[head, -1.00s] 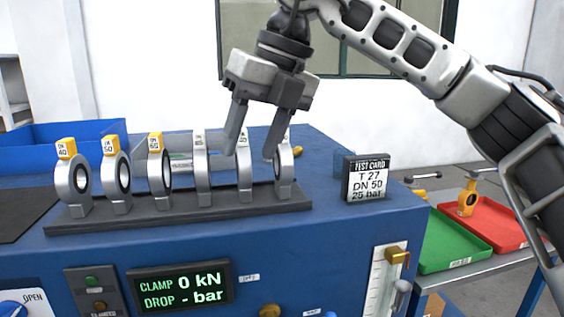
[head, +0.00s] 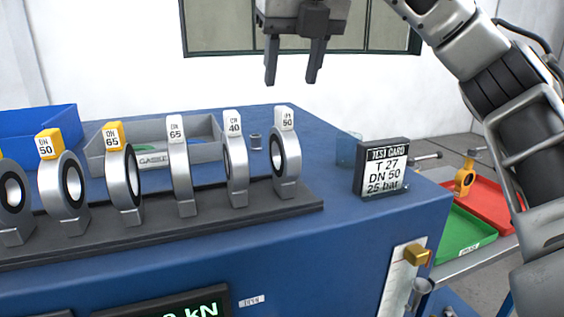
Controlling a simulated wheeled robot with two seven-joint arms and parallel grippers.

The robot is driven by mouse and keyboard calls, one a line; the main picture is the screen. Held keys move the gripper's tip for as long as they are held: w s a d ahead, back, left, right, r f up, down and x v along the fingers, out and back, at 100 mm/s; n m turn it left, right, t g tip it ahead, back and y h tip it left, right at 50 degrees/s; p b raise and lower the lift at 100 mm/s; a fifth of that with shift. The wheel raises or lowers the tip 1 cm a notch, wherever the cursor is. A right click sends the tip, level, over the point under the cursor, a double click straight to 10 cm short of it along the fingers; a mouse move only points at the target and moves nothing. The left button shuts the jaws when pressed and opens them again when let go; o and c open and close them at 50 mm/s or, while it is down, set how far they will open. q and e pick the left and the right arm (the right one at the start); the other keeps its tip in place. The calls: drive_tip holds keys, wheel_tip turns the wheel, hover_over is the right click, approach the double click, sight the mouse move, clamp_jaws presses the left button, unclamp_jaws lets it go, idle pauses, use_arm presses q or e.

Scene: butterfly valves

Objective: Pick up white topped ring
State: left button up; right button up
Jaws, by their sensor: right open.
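Several silver rings stand upright in a row on a dark rack (head: 300,202) on the blue bench. Three have white tops: the DN 65 ring (head: 184,170), the DN 40 ring (head: 238,172) and the DN 50 ring (head: 285,160) at the right end. Yellow-topped rings stand to their left, among them DN 65 (head: 124,183) and DN 50 (head: 63,188). My right gripper (head: 292,78) is open and empty, pointing down above and behind the right-end rings, touching none. My left gripper is not in view.
A grey gasket tray (head: 203,150) lies behind the rings. Green (head: 462,236) and red (head: 495,200) trays sit on a side table at right. A blue bin (head: 40,132) is at left.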

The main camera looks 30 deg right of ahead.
sight(285, 109)
drive_tip(key=x, duration=0.4)
drive_tip(key=shift+r+b, duration=0.1)
drive_tip(key=shift+b, duration=0.2)
drive_tip(key=shift+a+x, duration=0.15)
drive_tip(key=shift+x, duration=1.2)
drive_tip(key=shift+a+x, duration=0.1)
drive_tip(key=shift+x, duration=1.2)
drive_tip(key=shift+s, duration=0.2)
drive_tip(key=shift+c, duration=0.3)
clamp_jaws()
